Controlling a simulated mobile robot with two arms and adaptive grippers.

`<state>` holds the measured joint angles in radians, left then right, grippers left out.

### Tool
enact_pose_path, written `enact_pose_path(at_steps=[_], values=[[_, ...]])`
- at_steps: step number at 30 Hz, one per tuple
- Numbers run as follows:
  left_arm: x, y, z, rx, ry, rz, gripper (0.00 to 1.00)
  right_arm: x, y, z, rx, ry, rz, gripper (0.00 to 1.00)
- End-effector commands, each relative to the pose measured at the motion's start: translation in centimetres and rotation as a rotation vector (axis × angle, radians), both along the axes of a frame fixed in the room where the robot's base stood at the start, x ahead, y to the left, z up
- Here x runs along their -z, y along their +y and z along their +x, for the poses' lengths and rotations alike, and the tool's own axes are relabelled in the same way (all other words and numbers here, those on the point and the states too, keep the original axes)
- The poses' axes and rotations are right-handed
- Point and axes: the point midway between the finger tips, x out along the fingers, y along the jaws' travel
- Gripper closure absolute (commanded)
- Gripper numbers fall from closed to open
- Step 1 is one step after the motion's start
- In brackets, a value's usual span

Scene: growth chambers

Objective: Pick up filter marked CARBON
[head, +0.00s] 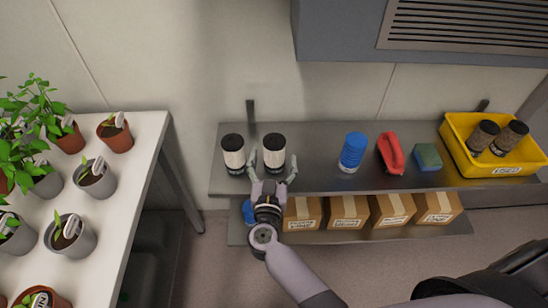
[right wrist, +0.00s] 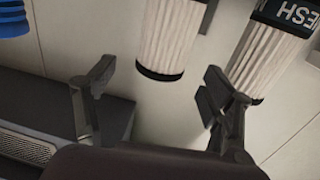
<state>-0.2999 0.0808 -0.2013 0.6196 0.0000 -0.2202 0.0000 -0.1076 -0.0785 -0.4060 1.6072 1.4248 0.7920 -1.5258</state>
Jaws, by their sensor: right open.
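Two white pleated filters with black ends stand side by side on the upper metal shelf: a left filter (head: 233,152) and a right filter (head: 273,150). My right gripper (head: 271,168) is open in front of the right filter, its fingers to either side of it. In the right wrist view this filter (right wrist: 171,38) appears between and beyond the fingers (right wrist: 155,87), with no lettering visible on it. The other filter (right wrist: 262,62) shows letters ending "ESH" on its dark band, beside one finger. No CARBON marking is readable. My left gripper is not in view.
The metal shelf (head: 315,178) also holds a blue ribbed cylinder (head: 352,152), a red object (head: 390,153), a green-blue block (head: 428,157) and a yellow bin (head: 457,157) with two brownish filters. A white plant table (head: 140,128) stands left.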

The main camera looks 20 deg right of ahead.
Motion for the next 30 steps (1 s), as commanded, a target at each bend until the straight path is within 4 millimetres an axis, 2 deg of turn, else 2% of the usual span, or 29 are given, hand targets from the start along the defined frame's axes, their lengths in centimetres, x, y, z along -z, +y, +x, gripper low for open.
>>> enact_pose_path(at_steps=[5, 10, 15, 23, 30], values=[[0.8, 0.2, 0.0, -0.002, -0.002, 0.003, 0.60, 0.1, -0.4, 1.1, -0.001, -0.002, 0.000, 0.24], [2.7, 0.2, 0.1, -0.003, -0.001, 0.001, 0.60, 0.0, -1.1, 3.4, 0.000, -0.005, 0.000, 0.24], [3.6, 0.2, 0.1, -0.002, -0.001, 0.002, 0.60, -0.2, -1.8, 5.1, -0.001, -0.001, 0.000, 0.24], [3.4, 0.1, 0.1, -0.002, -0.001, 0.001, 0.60, -0.4, -1.9, 5.3, -0.001, 0.000, -0.001, 0.24], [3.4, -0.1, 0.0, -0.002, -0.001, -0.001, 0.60, -0.4, -1.9, 5.3, -0.001, 0.000, 0.000, 0.40]])
